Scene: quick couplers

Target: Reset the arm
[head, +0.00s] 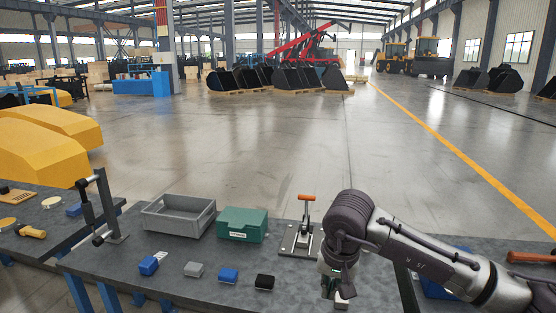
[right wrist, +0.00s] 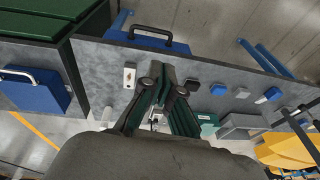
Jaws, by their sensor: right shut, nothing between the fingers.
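My right arm comes in from the right in the head view. Its gripper (head: 338,290) points down over the front right part of the workbench (head: 190,292), right of the black block. In the right wrist view, the gripper (right wrist: 165,88) is shut with nothing held, and its fingers are partly dark against the bench. My left gripper is in neither view. On the bench lie a blue block (head: 148,265), a grey block (head: 194,270), a second blue block (head: 229,275) and a black block (head: 264,282). A lever fixture with an orange handle (head: 306,198) stands behind my right gripper.
A grey crate (head: 178,216) and a green case (head: 241,225) stand along the bench's back. A black upright stand (head: 106,215) is at its left end. Blue toolboxes show in the right wrist view (right wrist: 35,92). Open floor (head: 290,140) lies beyond the bench.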

